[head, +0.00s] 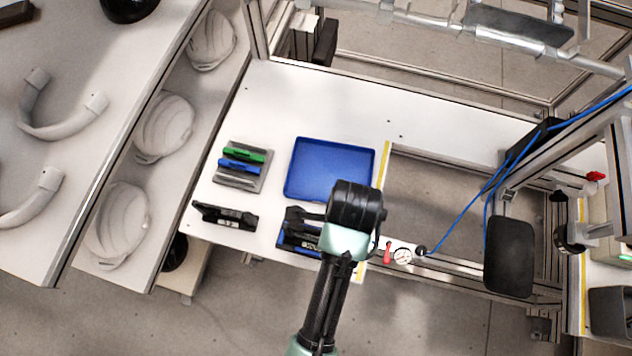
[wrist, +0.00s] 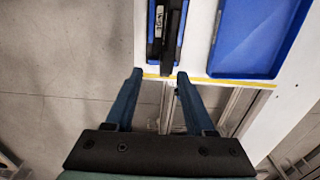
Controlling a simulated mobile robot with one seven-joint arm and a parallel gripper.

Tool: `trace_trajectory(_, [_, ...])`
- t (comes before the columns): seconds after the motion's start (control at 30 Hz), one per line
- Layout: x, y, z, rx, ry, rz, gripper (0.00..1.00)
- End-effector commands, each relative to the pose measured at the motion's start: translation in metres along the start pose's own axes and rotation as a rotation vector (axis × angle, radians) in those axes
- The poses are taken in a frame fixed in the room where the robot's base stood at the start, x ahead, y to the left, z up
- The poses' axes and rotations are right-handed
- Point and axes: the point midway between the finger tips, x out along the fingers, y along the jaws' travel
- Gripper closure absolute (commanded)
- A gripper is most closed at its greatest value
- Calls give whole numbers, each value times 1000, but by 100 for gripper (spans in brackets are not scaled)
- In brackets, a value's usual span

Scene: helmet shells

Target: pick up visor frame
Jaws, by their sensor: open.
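A long black piece with a white label (wrist: 160,20), which I take to be the visor frame, lies along a blue holder (wrist: 152,50) in the wrist view. Its near end points toward my gripper (wrist: 159,74), whose two fingers are open, apart and empty, just short of the holder. I cannot tell their height above the table. In the head view my arm partly covers the blue holder (head: 287,244) at the table's front edge. A similar black piece with white labels (head: 226,215) lies to its left on the white table.
A blue tray (head: 330,168) lies behind the holder. A grey rack with green and blue pieces (head: 243,166) stands left of it. White helmet shells (head: 118,225) fill the left shelf. A gauge (head: 402,256) sits right of the holder. The rear table is clear.

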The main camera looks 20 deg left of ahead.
Motion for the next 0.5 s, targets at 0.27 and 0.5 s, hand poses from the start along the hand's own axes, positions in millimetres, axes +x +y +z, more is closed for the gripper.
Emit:
trace_trajectory(0.27, [43,-1,0,-2,0,0,45])
trace_trajectory(0.5, [57,-2,0,-2,0,0,45])
